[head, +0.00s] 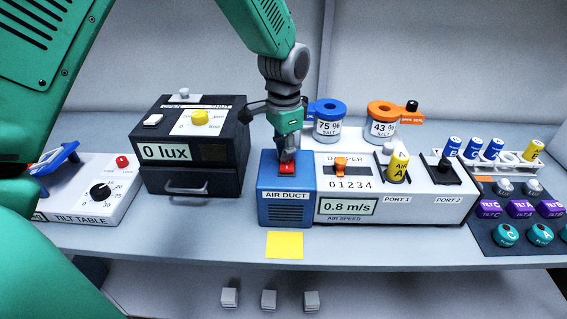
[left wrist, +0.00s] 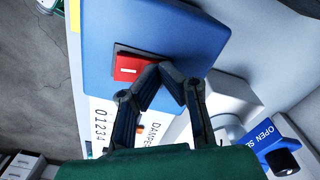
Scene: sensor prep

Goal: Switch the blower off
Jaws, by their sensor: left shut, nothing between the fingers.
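The blower is a blue box labelled AIR DUCT (head: 268,210) on the shelf, with a red rocker switch (head: 287,169) on its top. The switch also shows in the left wrist view (left wrist: 127,68), set in a dark frame. My left gripper (head: 287,157) points down at the switch, shut and empty. In the left wrist view its fingertips (left wrist: 160,72) are right beside the switch and overlap its edge; I cannot tell whether they touch it. The display (head: 347,207) beside the box reads 0.8 m/s. My right gripper is not in view.
Right of the blower stands a white unit with an orange damper slider (head: 340,168) and a yellow sensor (head: 398,167). Two salt jars (head: 328,128) stand behind. A black lux box (head: 170,178) is on the left. A yellow note (head: 285,245) lies in front.

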